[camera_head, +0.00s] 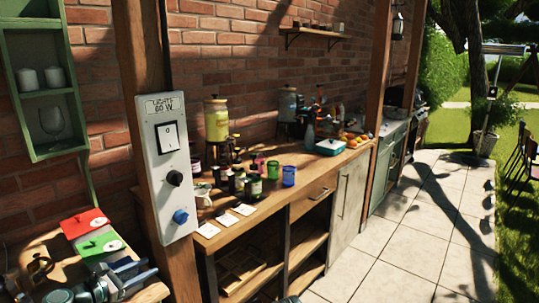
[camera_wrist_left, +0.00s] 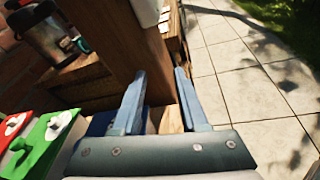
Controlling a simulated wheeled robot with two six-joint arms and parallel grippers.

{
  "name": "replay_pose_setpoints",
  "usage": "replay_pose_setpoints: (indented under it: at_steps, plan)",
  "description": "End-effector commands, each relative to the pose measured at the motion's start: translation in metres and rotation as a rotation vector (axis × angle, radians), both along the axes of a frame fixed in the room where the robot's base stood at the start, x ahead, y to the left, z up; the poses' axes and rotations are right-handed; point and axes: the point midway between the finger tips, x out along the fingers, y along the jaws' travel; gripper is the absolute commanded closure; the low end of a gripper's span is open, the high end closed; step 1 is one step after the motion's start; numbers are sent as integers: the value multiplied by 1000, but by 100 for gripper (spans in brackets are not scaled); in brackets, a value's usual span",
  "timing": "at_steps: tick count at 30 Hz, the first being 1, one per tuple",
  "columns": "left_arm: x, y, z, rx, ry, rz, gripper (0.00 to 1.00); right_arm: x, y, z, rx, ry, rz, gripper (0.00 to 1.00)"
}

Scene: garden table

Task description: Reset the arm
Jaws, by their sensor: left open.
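My left gripper (camera_head: 136,272) is at the lower left of the head view, over the near end of a wooden surface, beside the red and green boxes. In the left wrist view its two blue-grey fingers (camera_wrist_left: 158,88) stand apart with nothing held between them. A wooden post shows beyond the fingertips.
A red box (camera_head: 84,223) and a green box (camera_head: 100,246) lie close to the left gripper. A white switch panel (camera_head: 167,165) is on the wooden post (camera_head: 140,55). A long wooden counter (camera_head: 262,205) holds jars, cups and dispensers. The tiled path (camera_head: 420,235) is clear.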

Motion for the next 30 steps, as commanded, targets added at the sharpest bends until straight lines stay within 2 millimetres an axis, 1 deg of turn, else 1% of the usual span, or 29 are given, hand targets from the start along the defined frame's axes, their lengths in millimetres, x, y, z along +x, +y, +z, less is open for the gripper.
replay_pose_setpoints:
  at_steps: [1,2,4,5,6,8,9,11,12,14,15,17,18,21,25,27,30]
  plan:
    - [1,-21,-2,57,7,-54,57,0,0,5,0,0,0,100]
    - [1,-32,-6,96,11,-84,57,0,0,7,0,0,0,100]
    - [0,-60,-15,198,18,-171,57,0,0,12,0,0,0,100]
    - [-2,-74,-19,248,20,-217,57,0,0,14,0,0,0,100]
    - [-5,-93,-25,321,20,-283,57,0,0,18,0,0,0,100]
    - [-12,-125,-35,445,16,-404,57,0,0,24,0,0,0,100]
    - [-19,-148,-43,537,10,-499,57,0,0,29,0,0,0,100]
    - [-32,-179,-54,675,-7,-647,57,0,0,36,0,0,0,100]
    - [-42,-197,-61,765,-22,-747,57,0,0,40,0,0,0,100]
    - [-58,-221,-71,896,-49,-903,57,0,0,46,0,0,0,100]
    - [-69,-234,-76,979,-70,-1009,57,0,0,50,0,0,0,100]
    - [-86,-252,-82,1099,-107,-1169,57,0,0,57,0,0,0,100]
    - [-98,-262,-86,1177,-136,-1277,57,0,0,61,0,0,0,100]
    - [-125,-280,-90,1351,-208,-1545,57,0,0,71,0,0,0,100]
    - [-151,-291,-89,1527,-296,-1849,57,0,0,81,0,0,-1,100]
    - [-161,-293,-86,1595,-332,-1980,57,0,0,84,0,0,-1,100]
    - [-169,-295,-83,1659,-369,-2115,57,0,0,88,0,0,-1,100]
